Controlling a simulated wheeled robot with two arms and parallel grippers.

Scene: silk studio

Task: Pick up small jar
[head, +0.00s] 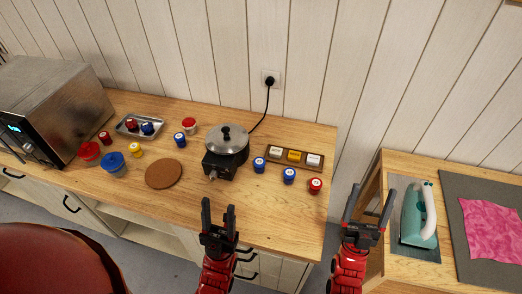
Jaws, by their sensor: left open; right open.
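Several small jars with coloured lids stand on the wooden counter; I cannot tell which one the task means. At the right are a blue one (259,165), another blue one (289,176) and a red one (315,186). At the left are a small yellow one (135,150) and a small red one (105,138). A metal tray (126,133) holds a red one (131,125) and a blue one (147,129). My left gripper (218,205) is open and empty by the counter's front edge. My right gripper (371,191) is open and empty, right of the counter.
A lidded pot (227,139) sits on a black hot plate (220,166). Larger jars with red (89,152) and blue (113,162) lids stand near the microwave (45,100). A cork mat (163,174) lies mid-counter. An iron (414,215) stands on the right table. The counter's front right is clear.

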